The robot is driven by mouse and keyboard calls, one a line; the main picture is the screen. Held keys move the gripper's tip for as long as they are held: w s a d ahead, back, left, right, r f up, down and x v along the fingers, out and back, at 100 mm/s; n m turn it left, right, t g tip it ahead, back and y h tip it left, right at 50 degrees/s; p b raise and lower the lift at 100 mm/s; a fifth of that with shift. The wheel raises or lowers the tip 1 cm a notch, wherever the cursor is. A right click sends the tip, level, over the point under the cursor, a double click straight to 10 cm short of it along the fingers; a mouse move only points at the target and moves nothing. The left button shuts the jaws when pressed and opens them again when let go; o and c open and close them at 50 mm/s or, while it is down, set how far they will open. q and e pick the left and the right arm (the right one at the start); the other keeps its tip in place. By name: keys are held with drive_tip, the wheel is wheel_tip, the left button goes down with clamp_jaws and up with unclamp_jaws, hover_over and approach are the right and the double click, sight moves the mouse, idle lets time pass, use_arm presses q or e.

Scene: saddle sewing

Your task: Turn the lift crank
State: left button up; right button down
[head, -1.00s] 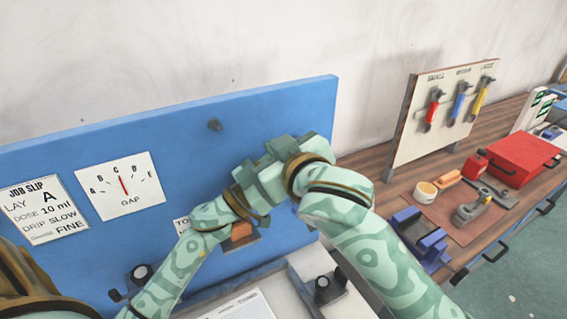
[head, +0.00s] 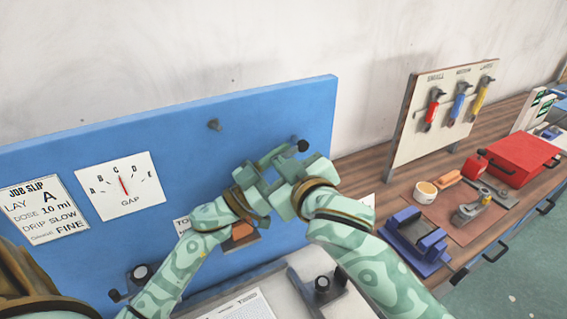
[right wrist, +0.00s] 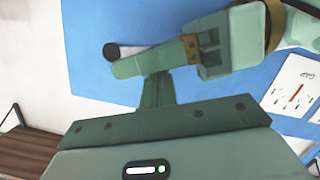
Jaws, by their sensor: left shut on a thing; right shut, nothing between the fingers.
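The lift crank is mostly hidden behind my grippers at the right part of the blue panel. Its dark knob (head: 303,145) shows just above my right gripper, and the knob (right wrist: 110,51) also shows at upper left in the right wrist view, with a pale bar beside it. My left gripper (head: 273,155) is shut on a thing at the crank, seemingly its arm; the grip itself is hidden. My right gripper (head: 280,170) is shut and empty, close against the left gripper. Its closed fingers (right wrist: 155,88) stand below the left gripper's fingers in the right wrist view; contact is unclear.
The blue panel (head: 110,150) carries a gap dial (head: 120,186) and a job slip (head: 43,208). A tool board (head: 440,115), red box (head: 515,158) and blue fixture (head: 415,240) stand on the bench at right. A small peg (head: 214,125) sticks out of the panel.

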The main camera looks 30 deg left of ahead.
use_arm(q)
drive_tip(key=o, duration=1)
drive_tip(key=shift+s+d, duration=0.1)
drive_tip(key=shift+d, duration=0.05)
drive_tip(key=shift+o, duration=1.1)
drive_tip(key=shift+r, duration=0.15)
drive_tip(key=shift+s+d+r, duration=0.1)
drive_tip(key=shift+d+r, duration=0.05)
